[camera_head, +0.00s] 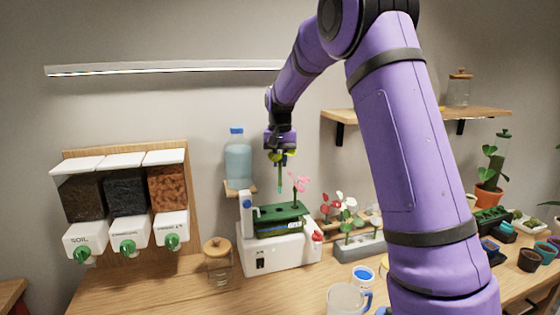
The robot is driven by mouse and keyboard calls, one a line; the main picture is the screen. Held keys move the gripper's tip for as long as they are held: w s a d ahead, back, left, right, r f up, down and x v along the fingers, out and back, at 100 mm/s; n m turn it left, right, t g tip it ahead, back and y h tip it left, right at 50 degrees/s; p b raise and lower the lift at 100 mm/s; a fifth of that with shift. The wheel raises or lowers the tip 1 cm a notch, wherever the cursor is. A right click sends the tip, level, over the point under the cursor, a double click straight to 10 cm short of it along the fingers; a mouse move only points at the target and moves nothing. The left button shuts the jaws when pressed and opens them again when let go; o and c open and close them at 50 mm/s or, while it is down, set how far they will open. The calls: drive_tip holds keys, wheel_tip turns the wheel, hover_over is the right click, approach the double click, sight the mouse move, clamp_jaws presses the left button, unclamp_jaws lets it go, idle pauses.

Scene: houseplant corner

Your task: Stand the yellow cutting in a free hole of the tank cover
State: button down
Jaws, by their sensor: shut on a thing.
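My gripper (281,149) points down above the white tank (278,255) and is shut on the yellow cutting (290,155). The cutting's yellow-green leaves show at the jaws, and its greenish stem hangs down, about upright. The stem's lower end appears just above the green tank cover (278,214); I cannot tell the exact gap. A pink cutting (300,184) stands upright at the right part of the cover. The holes in the cover are too small to make out.
Red and white cuttings (348,203) stand in a grey rack (361,247) right of the tank. A lidded jar (218,262) stands left of it, and a blue bottle (238,160) is behind. A clear mug (346,299) is in front. Bare table lies before the tank.

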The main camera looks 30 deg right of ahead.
drive_tip(key=shift+w+f, duration=0.15)
drive_tip(key=shift+w, duration=0.1)
drive_tip(key=shift+f, duration=2.45)
drive_tip(key=shift+f, duration=2.35)
drive_tip(key=c, duration=0.6)
unclamp_jaws()
drive_tip(key=shift+r, duration=0.1)
drive_tip(key=shift+r, duration=3.4)
